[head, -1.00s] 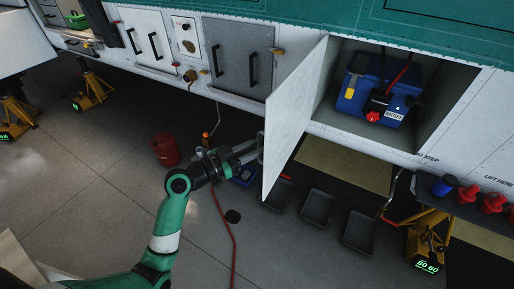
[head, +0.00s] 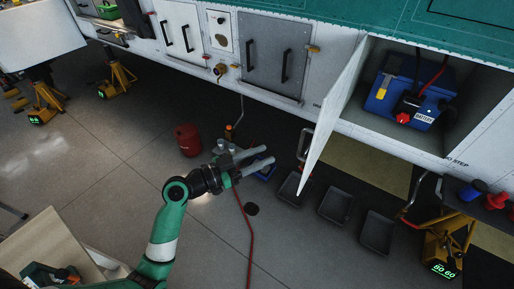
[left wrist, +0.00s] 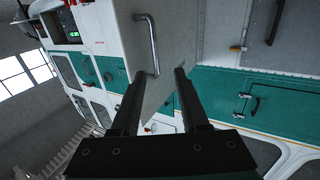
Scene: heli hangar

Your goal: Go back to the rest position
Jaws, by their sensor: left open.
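My left gripper (head: 262,164) is open and empty at the end of my green and white arm. It is just left of the open compartment door (head: 333,115) and apart from it. In the left wrist view the two dark fingers of the left gripper (left wrist: 152,86) point at the door panel (left wrist: 172,30). The metal door handle (left wrist: 150,45) lies beyond the fingertips, with nothing between the fingers. The same handle (head: 303,145) shows on the door's outer face in the head view. My right gripper is in neither view.
The open bay holds a blue battery (head: 410,92). Black trays (head: 335,205) lie on the floor below. A red canister (head: 188,140), a red hose (head: 246,225), a yellow jack (head: 440,245) and a bench (head: 50,245) stand around. The floor left of my arm is mostly clear.

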